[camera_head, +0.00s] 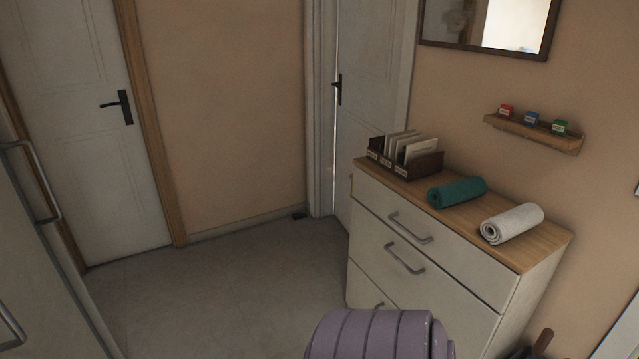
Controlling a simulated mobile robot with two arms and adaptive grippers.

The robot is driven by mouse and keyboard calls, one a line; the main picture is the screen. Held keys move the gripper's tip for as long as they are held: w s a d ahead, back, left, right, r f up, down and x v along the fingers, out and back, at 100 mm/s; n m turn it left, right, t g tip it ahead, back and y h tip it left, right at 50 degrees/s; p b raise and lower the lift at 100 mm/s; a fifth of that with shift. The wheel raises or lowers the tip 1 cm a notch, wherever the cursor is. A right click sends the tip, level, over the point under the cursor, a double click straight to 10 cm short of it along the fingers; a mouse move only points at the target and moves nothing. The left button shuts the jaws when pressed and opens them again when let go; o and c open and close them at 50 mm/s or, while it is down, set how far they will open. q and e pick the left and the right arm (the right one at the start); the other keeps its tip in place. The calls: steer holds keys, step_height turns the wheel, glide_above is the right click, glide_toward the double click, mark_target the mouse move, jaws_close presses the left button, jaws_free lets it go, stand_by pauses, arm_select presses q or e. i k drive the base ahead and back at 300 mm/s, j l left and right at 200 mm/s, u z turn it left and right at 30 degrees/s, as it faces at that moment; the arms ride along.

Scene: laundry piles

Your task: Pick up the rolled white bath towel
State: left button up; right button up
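The rolled white bath towel (512,224) lies on its side on the wooden top of a white chest of drawers (432,258), toward the right end. Its spiral end faces left and toward me. A rolled teal towel (457,192) lies to its left, a small gap apart. Neither of my grippers shows in the head view, and nothing touches the white towel.
A dark wooden letter holder (405,160) stands at the dresser top's left end. A wall shelf (533,133) with small coloured boxes hangs above. A purple ribbed object (380,335) stands in front of the dresser. Open floor (225,290) lies to the left.

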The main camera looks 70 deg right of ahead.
mark_target(501, 229)
steer(key=z, duration=3.5)
